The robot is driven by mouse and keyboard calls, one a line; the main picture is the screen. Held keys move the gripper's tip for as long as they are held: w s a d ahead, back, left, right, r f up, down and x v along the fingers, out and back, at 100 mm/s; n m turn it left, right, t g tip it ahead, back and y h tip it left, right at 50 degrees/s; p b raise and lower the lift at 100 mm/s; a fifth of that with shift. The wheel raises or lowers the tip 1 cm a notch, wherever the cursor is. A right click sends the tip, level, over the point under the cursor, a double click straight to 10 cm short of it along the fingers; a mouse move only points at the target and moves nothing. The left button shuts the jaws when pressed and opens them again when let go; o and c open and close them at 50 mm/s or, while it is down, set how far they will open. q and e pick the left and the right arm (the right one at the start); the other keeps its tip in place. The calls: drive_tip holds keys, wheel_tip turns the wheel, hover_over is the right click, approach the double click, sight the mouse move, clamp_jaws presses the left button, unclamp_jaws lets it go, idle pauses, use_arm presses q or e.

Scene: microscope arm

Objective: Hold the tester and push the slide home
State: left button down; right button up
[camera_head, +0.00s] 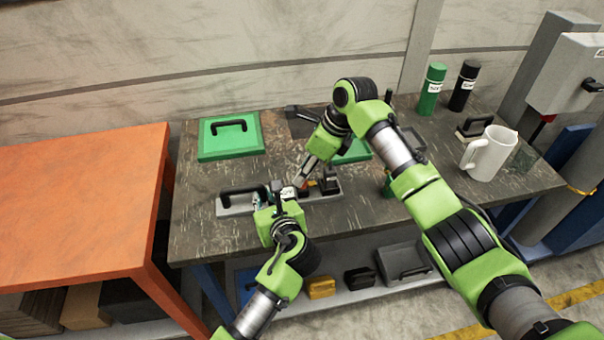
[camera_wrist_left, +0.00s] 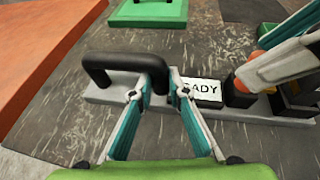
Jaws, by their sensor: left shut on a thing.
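The tester (camera_head: 236,209) is a grey plate with a black arched handle at its left end. My left gripper (camera_wrist_left: 157,88) is shut on the right leg of the handle (camera_wrist_left: 124,61). It also shows in the head view (camera_head: 268,203). My right gripper (camera_head: 301,183) reaches down at the tester's right half. Its fingertips are beside an orange knob (camera_wrist_left: 239,83) near a black block; whether they touch it or are open I cannot tell. The slide is not clearly distinguishable.
A green case lid (camera_head: 231,136) lies behind the tester, and another green piece is partly behind my right arm. A white mug (camera_head: 489,154) and two bottles (camera_head: 432,89) stand right. An orange table (camera_head: 85,200) adjoins left. Bare tabletop (camera_head: 200,240) lies front left.

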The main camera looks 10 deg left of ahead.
sight(312, 182)
drive_tip(key=shift+x, duration=1.15)
clamp_jaws()
use_arm(q)
drive_tip(key=shift+a, duration=0.1)
use_arm(e)
drive_tip(key=shift+w+d, duration=0.25)
drive_tip(key=shift+d, duration=0.45)
drive_tip(key=shift+w+d, duration=0.3)
drive_tip(key=shift+d, duration=0.4)
unclamp_jaws()
drive_tip(key=shift+a, duration=0.1)
drive_tip(key=shift+s+r, duration=0.1)
